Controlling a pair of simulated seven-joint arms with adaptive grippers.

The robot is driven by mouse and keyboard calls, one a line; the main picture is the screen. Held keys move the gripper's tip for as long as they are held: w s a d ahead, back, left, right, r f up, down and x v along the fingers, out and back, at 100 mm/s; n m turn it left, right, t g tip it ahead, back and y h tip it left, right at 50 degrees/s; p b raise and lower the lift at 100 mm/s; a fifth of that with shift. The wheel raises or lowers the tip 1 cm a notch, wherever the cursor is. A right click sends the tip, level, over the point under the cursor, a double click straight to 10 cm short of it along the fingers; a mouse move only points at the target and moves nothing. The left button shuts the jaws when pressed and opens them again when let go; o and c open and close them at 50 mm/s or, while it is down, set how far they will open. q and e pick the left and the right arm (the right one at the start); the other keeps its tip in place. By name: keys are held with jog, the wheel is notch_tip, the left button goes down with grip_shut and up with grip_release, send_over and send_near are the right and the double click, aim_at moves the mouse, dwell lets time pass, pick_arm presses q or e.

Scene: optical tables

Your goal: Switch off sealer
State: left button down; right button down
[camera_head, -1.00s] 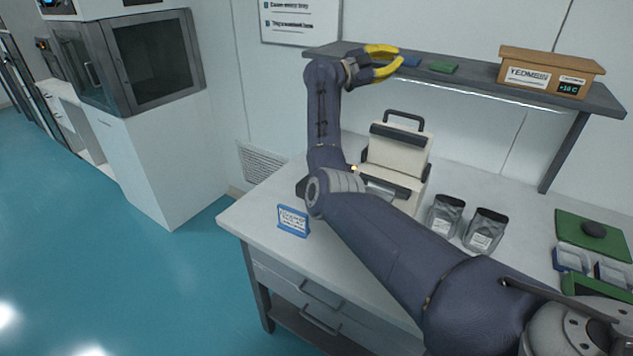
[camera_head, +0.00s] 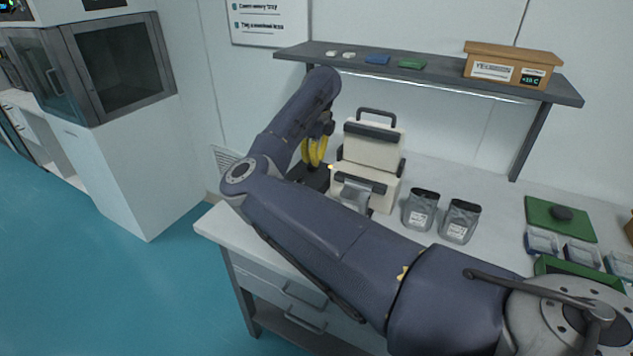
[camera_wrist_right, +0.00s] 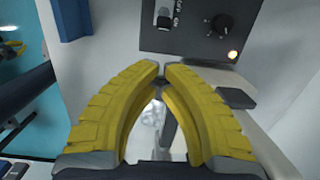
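The sealer (camera_head: 373,150) is a cream machine with a dark top handle, standing on the white bench. In the right wrist view its dark control panel (camera_wrist_right: 190,30) shows a rocker switch (camera_wrist_right: 163,18) beside OFF lettering, a round black knob (camera_wrist_right: 222,25) and a lit orange lamp (camera_wrist_right: 232,54). The lamp also glows in the head view (camera_head: 331,167). My right gripper (camera_wrist_right: 161,70) has yellow fingers with tips nearly together and nothing between them. It points down at the sealer's left side in the head view (camera_head: 314,152), tips just short of the panel.
Two silver pouches (camera_head: 420,209) stand right of the sealer. A shelf (camera_head: 440,80) above the bench holds a cardboard box (camera_head: 510,66) and small coloured items. A green mat (camera_head: 540,216) and small trays lie farther right. My right forearm hides part of the bench front.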

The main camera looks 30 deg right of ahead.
aim_at(300, 179)
jog(key=shift+s+d+r+m+t+y, duration=0.15)
jog(key=shift+s+r+m+t+y, duration=0.05)
jog(key=shift+r+m+t+y, duration=0.15)
jog(key=shift+x, duration=5.05)
jog(key=shift+s+d+r, duration=0.1)
jog(key=shift+d, duration=0.1)
